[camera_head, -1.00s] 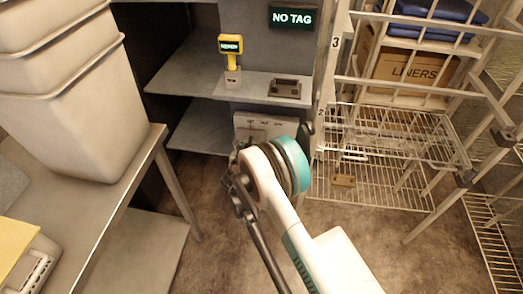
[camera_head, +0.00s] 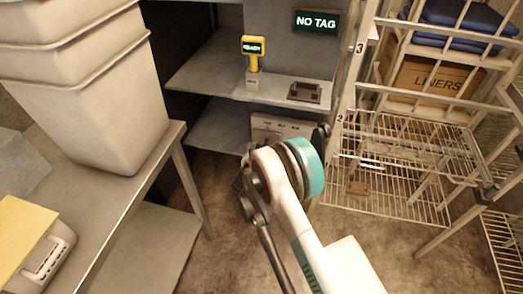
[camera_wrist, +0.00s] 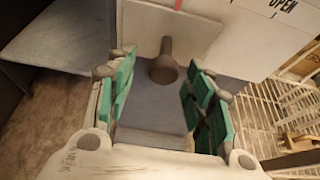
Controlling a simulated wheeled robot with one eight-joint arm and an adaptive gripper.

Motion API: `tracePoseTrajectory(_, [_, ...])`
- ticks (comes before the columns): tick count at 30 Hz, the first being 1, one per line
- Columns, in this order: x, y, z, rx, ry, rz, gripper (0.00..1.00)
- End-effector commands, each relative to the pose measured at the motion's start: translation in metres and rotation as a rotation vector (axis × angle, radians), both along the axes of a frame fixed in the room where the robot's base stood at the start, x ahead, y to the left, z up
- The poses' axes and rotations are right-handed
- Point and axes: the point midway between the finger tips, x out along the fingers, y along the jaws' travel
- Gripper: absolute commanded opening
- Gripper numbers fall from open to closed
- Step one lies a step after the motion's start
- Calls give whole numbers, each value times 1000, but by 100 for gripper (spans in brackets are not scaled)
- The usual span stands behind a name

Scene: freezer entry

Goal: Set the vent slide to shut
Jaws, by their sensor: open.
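The vent slide shows in the wrist view as a pale panel (camera_wrist: 205,32) with a short dark round knob (camera_wrist: 163,68) sticking out. The word OPEN is printed at its upper right, and a red mark shows at the top edge. My gripper (camera_wrist: 158,76) is open, its green-padded fingers on either side of the knob. I cannot tell whether either finger touches it. In the head view the panel (camera_head: 284,126) sits low under the shelf, and my arm hides most of it and the knob.
A grey shelf (camera_head: 215,80) carries a yellow display stand (camera_head: 254,52) reading READY and a small dark device (camera_head: 304,92). A NO TAG sign (camera_head: 316,22) hangs above. A wire rack (camera_head: 395,150) stands at right. A table (camera_head: 110,195) with stacked bins (camera_head: 90,110) is at left.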

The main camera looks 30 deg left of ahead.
Motion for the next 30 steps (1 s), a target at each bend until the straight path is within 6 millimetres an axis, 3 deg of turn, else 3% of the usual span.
tracePoseTrajectory(9, [-59,-13,25,-1,1,4,48])
tracePoseTrajectory(15, [-84,-19,35,0,1,3,48])
tracePoseTrajectory(30, [-93,-21,39,1,1,2,48])
